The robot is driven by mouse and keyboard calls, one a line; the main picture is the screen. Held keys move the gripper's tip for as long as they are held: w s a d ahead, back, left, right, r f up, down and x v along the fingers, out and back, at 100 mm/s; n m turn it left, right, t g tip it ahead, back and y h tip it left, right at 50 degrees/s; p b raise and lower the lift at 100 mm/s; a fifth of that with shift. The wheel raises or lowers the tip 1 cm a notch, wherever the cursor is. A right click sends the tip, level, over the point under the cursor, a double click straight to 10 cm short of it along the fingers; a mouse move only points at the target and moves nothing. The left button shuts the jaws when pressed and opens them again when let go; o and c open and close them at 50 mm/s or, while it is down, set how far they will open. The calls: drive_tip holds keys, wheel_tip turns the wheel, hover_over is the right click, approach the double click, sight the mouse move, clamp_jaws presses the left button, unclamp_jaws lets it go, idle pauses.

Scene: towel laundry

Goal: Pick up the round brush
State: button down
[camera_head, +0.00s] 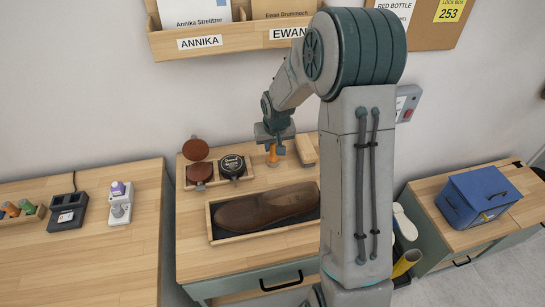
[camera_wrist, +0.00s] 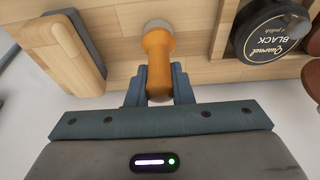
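The round brush (camera_wrist: 158,55) has an orange handle and a pale round end, seen in the wrist view. It also shows as a small orange shape (camera_head: 272,156) in the head view, at the back of the middle table. My gripper (camera_wrist: 159,88) has its two blue-grey fingers close against both sides of the handle, with the handle's near end between them. In the head view my gripper (camera_head: 272,149) is low over the table's back edge. The bristles are not clear, and I cannot tell whether the brush touches the table.
A black polish tin (camera_head: 232,166) and brown tins (camera_head: 196,150) stand left of the brush. A wooden block with a dark side (camera_wrist: 62,50) lies on its other side. A brown shoe (camera_head: 262,209) lies in a tray (camera_head: 211,224) in front.

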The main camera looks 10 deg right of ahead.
drive_tip(key=shift+r, duration=0.1)
drive_tip(key=shift+r, duration=0.55)
wheel_tip(320, 180, up, 2)
drive_tip(key=shift+r+b, duration=0.25)
drive_tip(key=shift+b, duration=0.4)
drive_tip(key=s+d+r+b, duration=0.1)
drive_tip(key=s+d+r, duration=0.1)
drive_tip(key=d, duration=0.3)
drive_tip(key=s+d+r+b, duration=0.1)
drive_tip(key=s+d+r, duration=0.1)
drive_tip(key=d+r, duration=0.3)
drive_tip(key=shift+s+d+r, duration=0.15)
drive_tip(key=shift+s+d, duration=0.1)
drive_tip(key=shift+d, duration=0.15)
idle(1.2)
